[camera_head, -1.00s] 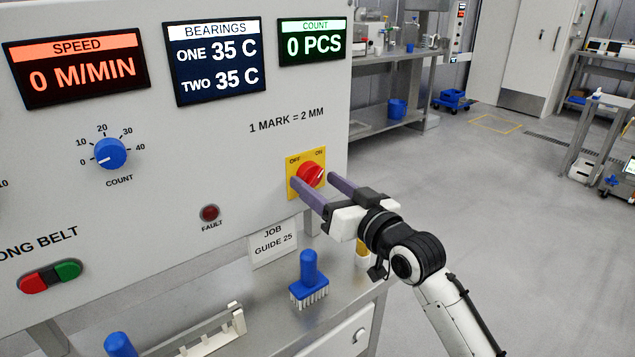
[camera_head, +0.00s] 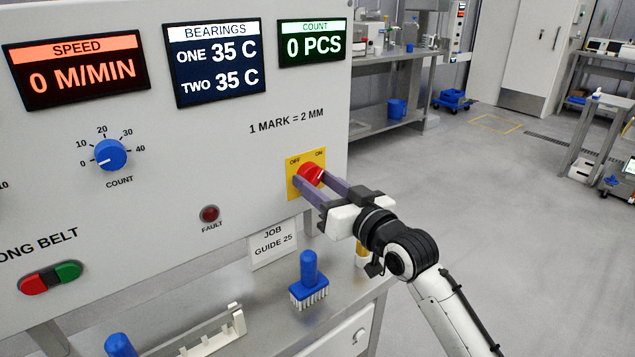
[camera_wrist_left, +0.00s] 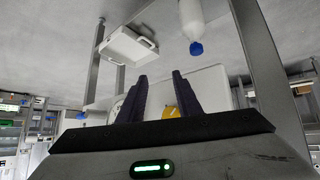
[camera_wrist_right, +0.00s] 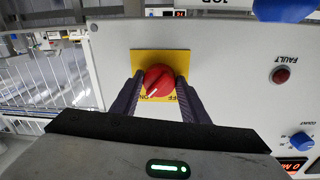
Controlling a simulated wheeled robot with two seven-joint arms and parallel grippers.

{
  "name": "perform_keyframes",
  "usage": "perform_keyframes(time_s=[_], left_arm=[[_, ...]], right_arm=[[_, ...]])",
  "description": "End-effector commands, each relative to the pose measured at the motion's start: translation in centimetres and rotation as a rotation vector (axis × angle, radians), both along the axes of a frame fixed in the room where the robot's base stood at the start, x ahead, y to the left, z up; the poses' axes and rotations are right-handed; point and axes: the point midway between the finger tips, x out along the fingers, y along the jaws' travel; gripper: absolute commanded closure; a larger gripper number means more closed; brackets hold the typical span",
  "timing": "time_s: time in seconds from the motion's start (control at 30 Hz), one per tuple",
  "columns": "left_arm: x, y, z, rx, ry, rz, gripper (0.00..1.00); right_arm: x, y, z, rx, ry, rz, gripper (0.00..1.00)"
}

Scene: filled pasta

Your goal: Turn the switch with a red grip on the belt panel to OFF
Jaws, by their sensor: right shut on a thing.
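The switch's red grip (camera_head: 311,173) sits on a yellow plate (camera_head: 294,190) marked OFF and ON, at the lower right of the grey panel (camera_head: 230,150). In the right wrist view the panel is upside down, and the white mark on the red grip (camera_wrist_right: 158,80) points toward the ON side. My right gripper (camera_wrist_right: 157,88) is shut on the red grip, one finger on each side. In the head view its near finger hides part of the plate. My left gripper (camera_wrist_left: 159,78) shows only in the left wrist view, open, with nothing held between its fingers.
A red fault lamp (camera_head: 209,213) and a blue count knob (camera_head: 110,154) are on the same panel. A blue-handled brush (camera_head: 309,280) stands on the metal bench below, near a job guide card (camera_head: 273,245).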

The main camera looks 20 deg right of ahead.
Motion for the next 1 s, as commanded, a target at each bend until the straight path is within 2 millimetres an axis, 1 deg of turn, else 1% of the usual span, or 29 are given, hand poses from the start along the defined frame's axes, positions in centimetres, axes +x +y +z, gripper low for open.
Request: perform_keyframes(time_s=[0.27, 0.53, 0.8, 1.0], left_arm=[[-0.1, 0.1, 1.0, -0.002, -0.001, 0.005, 0.69], [-0.8, 0.6, 1.3, 0.003, 0.019, 0.011, 0.69], [-0.8, 1.1, 2.2, 0.005, 0.012, 0.020, 0.69], [-1.1, 1.4, 2.3, 0.008, 0.025, 0.023, 0.69]], right_arm=[[0.0, -0.1, 0.1, -0.169, -0.057, 0.000, 0.81], [0.1, -0.2, 0.1, -0.405, -0.143, 0.000, 0.81], [0.1, -0.3, 0.1, -0.647, -0.233, 0.001, 0.81], [0.2, -0.4, 0.0, -0.825, -0.297, 0.001, 0.81]])
